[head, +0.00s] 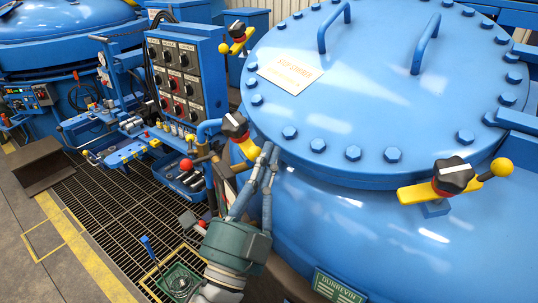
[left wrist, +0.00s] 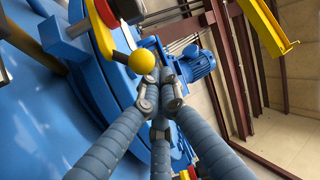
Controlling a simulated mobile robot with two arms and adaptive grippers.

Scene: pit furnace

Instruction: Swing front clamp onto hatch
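A clamp with a black knob (head: 235,124) and yellow arm stands at the hatch's left edge. Another clamp (head: 453,177), red and yellow with a yellow ball, sits at the near right rim; a third (head: 238,36) is at the far left. I cannot tell which is the front clamp. The blue bolted hatch (head: 375,85) lies on the furnace. My left gripper (head: 270,153) points up just below and right of the left clamp. In the left wrist view, its fingertips (left wrist: 160,88) converge near a yellow ball (left wrist: 143,62); contact is unclear. My right gripper is out of view.
A blue control panel (head: 183,75) with several dials stands left of the furnace. A tool cart (head: 125,150) and an open blue box (head: 188,180) are below it. Dark floor grating (head: 110,210) has free room at left.

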